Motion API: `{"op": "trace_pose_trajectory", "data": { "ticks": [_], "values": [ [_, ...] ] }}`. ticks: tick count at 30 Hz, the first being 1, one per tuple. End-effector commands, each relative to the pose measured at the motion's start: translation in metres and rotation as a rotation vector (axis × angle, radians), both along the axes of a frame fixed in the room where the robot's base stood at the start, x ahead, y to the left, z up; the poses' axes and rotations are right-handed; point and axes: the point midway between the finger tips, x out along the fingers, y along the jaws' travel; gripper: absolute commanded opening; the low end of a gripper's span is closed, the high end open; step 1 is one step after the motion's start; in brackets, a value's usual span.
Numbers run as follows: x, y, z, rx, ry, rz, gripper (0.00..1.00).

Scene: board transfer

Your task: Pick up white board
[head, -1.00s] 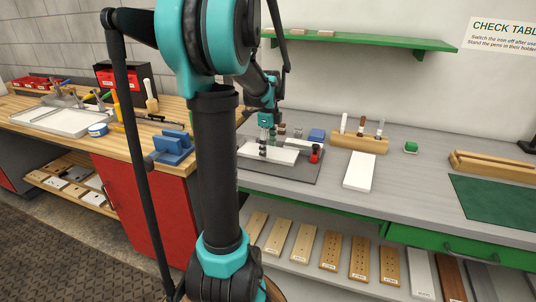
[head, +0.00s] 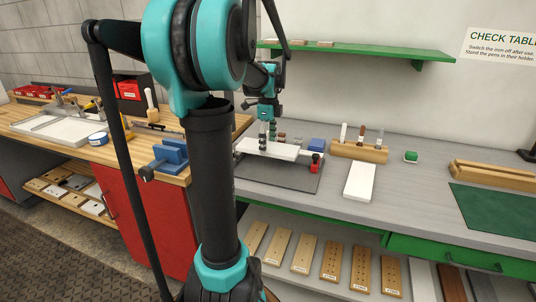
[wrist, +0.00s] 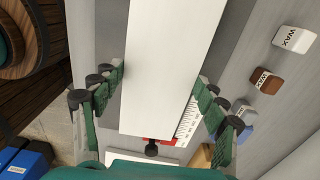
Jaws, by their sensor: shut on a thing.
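A long white board (wrist: 168,60) lies between my fingers in the wrist view. My gripper (wrist: 162,80) is shut on its two long edges. In the head view my gripper (head: 267,142) is over the same white board (head: 284,152), above a dark grey plate (head: 275,176) on the grey bench. The board looks slightly raised, but any gap beneath it is hard to see. A second white board (head: 359,182) lies flat on the bench to the right, apart from my gripper.
A green mat (head: 497,212) lies farther right.

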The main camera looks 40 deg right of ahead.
Motion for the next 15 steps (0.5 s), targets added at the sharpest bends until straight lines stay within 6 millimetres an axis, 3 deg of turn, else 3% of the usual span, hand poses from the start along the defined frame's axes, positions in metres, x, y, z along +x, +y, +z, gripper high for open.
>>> {"op": "trace_pose_trajectory", "data": {
  "ticks": [6,15],
  "values": [
    [0.0,0.0,0.064,0.0,0.0,0.0,0.32],
    [0.0,0.0,0.122,0.0,0.0,0.0,0.32]
  ]
}}
